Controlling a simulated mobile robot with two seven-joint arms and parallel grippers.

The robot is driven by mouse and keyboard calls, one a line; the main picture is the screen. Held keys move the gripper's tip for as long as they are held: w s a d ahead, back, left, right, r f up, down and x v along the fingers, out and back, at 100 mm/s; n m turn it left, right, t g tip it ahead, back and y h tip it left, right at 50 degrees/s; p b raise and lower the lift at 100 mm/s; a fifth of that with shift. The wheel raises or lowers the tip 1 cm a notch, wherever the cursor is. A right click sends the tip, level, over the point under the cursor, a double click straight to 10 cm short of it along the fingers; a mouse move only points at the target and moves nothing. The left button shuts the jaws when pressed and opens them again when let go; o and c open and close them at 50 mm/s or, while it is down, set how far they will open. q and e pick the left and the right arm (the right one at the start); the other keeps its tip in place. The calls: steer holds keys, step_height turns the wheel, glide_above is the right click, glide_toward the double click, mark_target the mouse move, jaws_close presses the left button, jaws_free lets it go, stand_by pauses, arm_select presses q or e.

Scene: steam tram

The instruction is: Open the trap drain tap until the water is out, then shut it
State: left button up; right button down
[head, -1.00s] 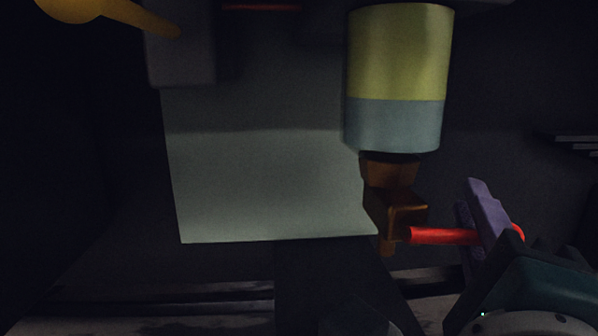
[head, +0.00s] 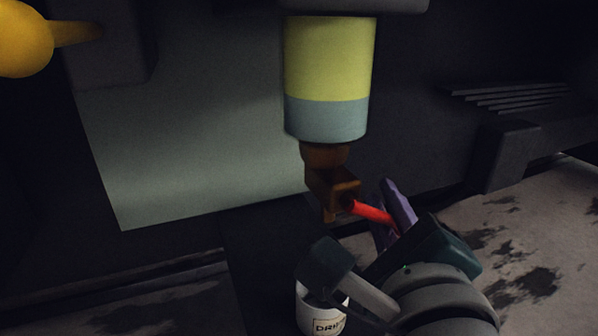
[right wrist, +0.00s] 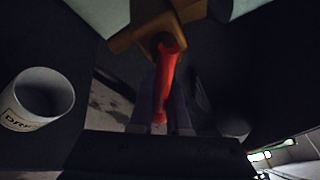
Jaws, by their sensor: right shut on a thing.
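The trap's sight glass (head: 328,75) is a cylinder, yellow above and blue-grey below, in the upper middle of the head view. A brown drain tap (head: 332,182) hangs under it with a red lever (head: 370,213) reaching to the lower right. My right gripper (head: 394,214) has its purple fingers shut on this lever, towards its outer end. The right wrist view also shows the lever (right wrist: 166,75) between the fingers. I see no water stream below the tap. A white labelled drain can (head: 320,318) stands below, partly hidden by my arm. My left gripper is not in view.
A pale panel (head: 170,150) is behind the tap on the left. A yellow ball-ended handle (head: 25,38) is at the upper left. A dark block (head: 505,155) and slats (head: 520,95) are at the right. The stained pale floor (head: 520,240) at right looks clear.

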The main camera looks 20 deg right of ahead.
mark_target(394, 226)
steer(key=c, duration=0.9)
jaws_free()
steer(key=p+v, duration=0.2)
steer(key=v, duration=0.7)
steer(key=shift+s+a, duration=0.15)
steer(key=shift+s, duration=0.25)
